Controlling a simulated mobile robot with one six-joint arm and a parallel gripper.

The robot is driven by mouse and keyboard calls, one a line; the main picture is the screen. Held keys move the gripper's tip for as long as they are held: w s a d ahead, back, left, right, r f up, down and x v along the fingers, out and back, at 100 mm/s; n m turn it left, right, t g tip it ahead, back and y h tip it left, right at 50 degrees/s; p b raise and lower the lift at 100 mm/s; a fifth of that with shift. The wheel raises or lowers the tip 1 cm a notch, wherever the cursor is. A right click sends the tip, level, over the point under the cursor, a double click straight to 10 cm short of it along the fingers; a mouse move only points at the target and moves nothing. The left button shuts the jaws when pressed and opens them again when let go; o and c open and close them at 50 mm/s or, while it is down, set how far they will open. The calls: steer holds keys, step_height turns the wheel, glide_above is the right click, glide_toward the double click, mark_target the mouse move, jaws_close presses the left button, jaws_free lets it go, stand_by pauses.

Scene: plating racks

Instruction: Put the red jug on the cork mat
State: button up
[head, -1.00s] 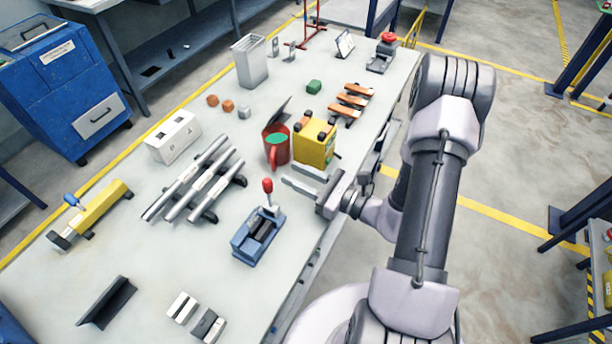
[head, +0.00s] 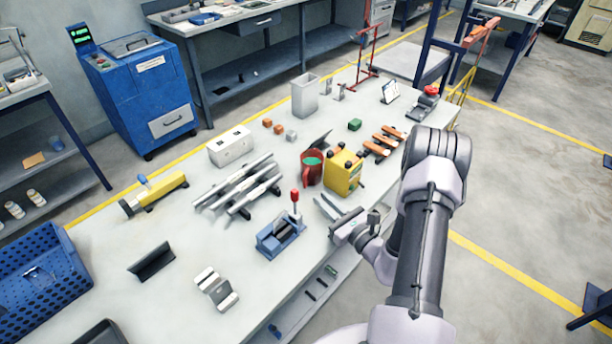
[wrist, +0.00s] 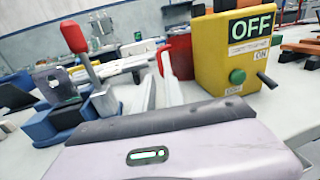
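The red jug (head: 312,172) stands upright on the long workbench, with green showing inside its mouth. Its handle faces the near side in the head view. It also shows in the wrist view (wrist: 179,57), beyond the fingers and partly hidden by the yellow box. My gripper (head: 323,202) is low over the bench on the near side of the jug. Its two fingers are apart with nothing between them, and it does not touch the jug. I cannot make out a cork mat in either view.
A yellow box marked OFF (wrist: 232,50) stands close at the jug's right. A blue fixture with a red-knobbed lever (head: 281,236) stands nearer, to the left. Metal bars on a rack (head: 240,186) lie left of the jug. A blue perforated crate (head: 40,285) is at lower left.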

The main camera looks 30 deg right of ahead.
mark_target(306, 184)
steer(key=w, duration=0.4)
steer(key=shift+a, duration=0.3)
steer(key=w, duration=0.2)
steer(key=w+b, duration=0.1)
steer(key=w, duration=0.2)
steer(key=shift+w+a+b, duration=0.35)
steer(key=shift+a, duration=0.05)
steer(key=shift+s, duration=0.1)
jaws_close()
stand_by(0.3)
